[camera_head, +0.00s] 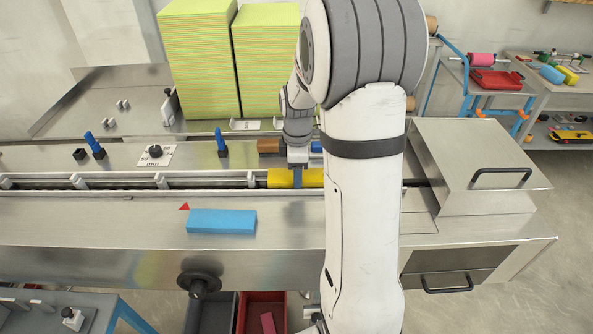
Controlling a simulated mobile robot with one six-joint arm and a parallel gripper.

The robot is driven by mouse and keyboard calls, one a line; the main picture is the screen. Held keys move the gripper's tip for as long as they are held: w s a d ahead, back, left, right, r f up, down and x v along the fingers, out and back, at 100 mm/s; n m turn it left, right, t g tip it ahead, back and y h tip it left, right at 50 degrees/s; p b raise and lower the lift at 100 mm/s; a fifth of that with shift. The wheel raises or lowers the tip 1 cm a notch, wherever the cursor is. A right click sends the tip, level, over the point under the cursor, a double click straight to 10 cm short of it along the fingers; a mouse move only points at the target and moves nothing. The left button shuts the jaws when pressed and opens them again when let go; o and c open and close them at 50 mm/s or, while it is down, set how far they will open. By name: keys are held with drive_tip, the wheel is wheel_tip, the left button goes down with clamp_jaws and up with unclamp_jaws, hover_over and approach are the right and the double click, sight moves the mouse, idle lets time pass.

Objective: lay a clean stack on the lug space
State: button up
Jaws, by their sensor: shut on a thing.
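My gripper (297,177) points down over the conveyor channel, just left of my upper arm. It is shut on a yellow stack (280,178), with a finger across the stack's near side. The yellow stack is at the lug channel (200,183); I cannot tell whether it rests on the channel floor. Its right end is hidden behind my arm. A blue stack (221,221) lies flat on the steel front deck, beside a small red triangle. Two tall stacks of yellow-green cloths, a left one (198,55) and a right one (266,65), stand behind the channel.
Pale lugs (79,182) stand along the channel. Blue-topped posts (94,145) and a black knob (155,151) are on the rear deck. A steel hood (475,165) is at the right. A red bin (254,313) below holds a reddish piece. The front deck's left is clear.

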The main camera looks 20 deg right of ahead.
drive_tip(key=shift+s+f+b, duration=0.3)
drive_tip(key=shift+f, duration=0.25)
drive_tip(key=o, duration=1)
drive_tip(key=shift+f, duration=0.2)
wheel_tip(320, 180, up, 13)
drive_tip(key=s+a+m+t, duration=0.1)
drive_tip(key=s+a+m, duration=0.4)
drive_tip(key=s, duration=0.4)
drive_tip(key=s+a+m+t, duration=0.2)
drive_tip(key=s+a+m, duration=0.3)
drive_tip(key=s+m, duration=0.3)
drive_tip(key=shift+s+a+m, duration=0.2)
drive_tip(key=shift+s+m, duration=0.1)
drive_tip(key=shift+s, duration=0.95)
